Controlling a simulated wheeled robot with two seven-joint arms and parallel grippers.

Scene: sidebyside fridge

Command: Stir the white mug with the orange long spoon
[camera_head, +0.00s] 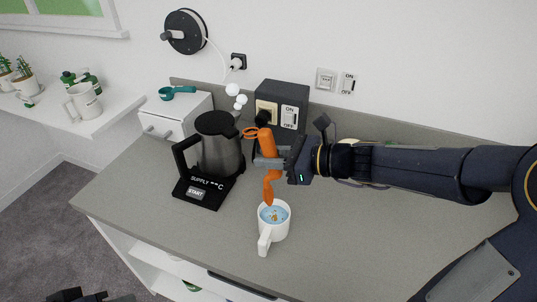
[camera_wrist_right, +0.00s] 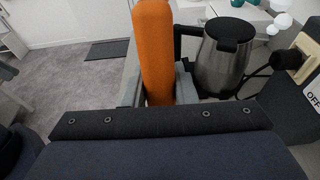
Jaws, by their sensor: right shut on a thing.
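The white mug (camera_head: 272,234) stands on the grey counter with blue liquid in it, its handle toward the front. My right gripper (camera_head: 262,163) is shut on the orange long spoon (camera_head: 267,143) and holds it nearly upright. The spoon's lower end is at the back rim of the mug; small orange-brown spots show in the liquid, and I cannot tell whether they are the spoon's tip. In the right wrist view the spoon (camera_wrist_right: 154,50) stands between the fingers. A dark part at the bottom left edge of the head view may be my left gripper (camera_head: 78,296); its jaws are unclear.
A kettle (camera_head: 219,148) on a black base (camera_head: 205,191) stands left of the spoon. A dark switch box (camera_head: 283,92) is behind it. A white shelf (camera_head: 110,112) with another mug (camera_head: 83,103) is at the left. The counter (camera_head: 355,235) right of the mug is clear.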

